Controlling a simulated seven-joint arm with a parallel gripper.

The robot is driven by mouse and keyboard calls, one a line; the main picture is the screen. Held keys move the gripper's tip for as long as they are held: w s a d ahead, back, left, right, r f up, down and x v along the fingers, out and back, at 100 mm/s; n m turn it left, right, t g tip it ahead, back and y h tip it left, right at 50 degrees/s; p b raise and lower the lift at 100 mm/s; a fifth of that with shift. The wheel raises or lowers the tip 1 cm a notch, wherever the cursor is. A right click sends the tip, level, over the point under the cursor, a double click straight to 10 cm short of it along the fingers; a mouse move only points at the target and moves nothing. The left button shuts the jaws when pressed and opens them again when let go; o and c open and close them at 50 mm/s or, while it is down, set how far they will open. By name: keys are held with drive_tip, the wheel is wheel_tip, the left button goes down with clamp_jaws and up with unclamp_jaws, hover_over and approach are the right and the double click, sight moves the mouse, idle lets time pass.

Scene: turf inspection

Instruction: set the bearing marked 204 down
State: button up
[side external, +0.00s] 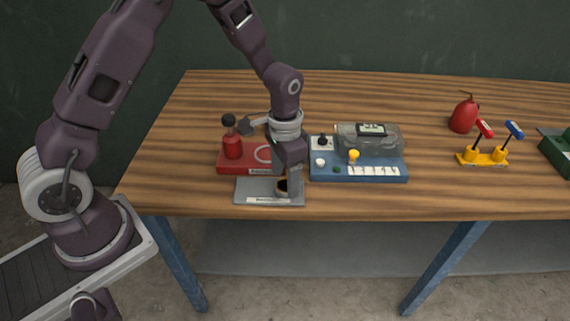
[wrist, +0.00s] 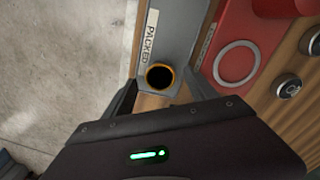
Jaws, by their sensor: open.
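A bearing, a short ring with a tan rim and a dark centre, sits at the end of a grey tray marked PACKED (wrist: 175,30). In the wrist view the bearing (wrist: 159,76) lies between my fingers; in the side view the bearing (side external: 283,186) is partly covered by my gripper. I cannot read 204 on it. My gripper (side external: 289,181) is open and low over the right part of the grey tray (side external: 252,188). In the wrist view my gripper (wrist: 160,88) has a finger on each side of the bearing. Contact with either finger cannot be told.
A red fixture (side external: 233,163) with a black-knobbed lever and pale ring stands behind the tray. A blue tester (side external: 360,172) with a clear cover is close on the right. Farther right are a red oil can (side external: 464,114) and yellow clamps (side external: 484,158). The table's front edge is near.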

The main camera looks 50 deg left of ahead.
sight(284, 186)
drive_tip(key=s+r+n+t, duration=0.1)
drive_tip(key=s+r, duration=0.3)
drive_tip(key=r, duration=0.7)
drive_tip(key=s+r+t, duration=0.1)
drive_tip(key=s+r, duration=0.3)
drive_tip(key=r, duration=0.7)
drive_tip(key=s+r+n+t, duration=0.1)
drive_tip(key=s, duration=0.6)
drive_tip(key=s+a+r+n+t, duration=0.1)
drive_tip(key=s+r+t, duration=0.1)
drive_tip(key=s, duration=0.6)
drive_tip(key=shift+s+a+n+t, duration=0.2)
drive_tip(key=shift+n+t, duration=0.1)
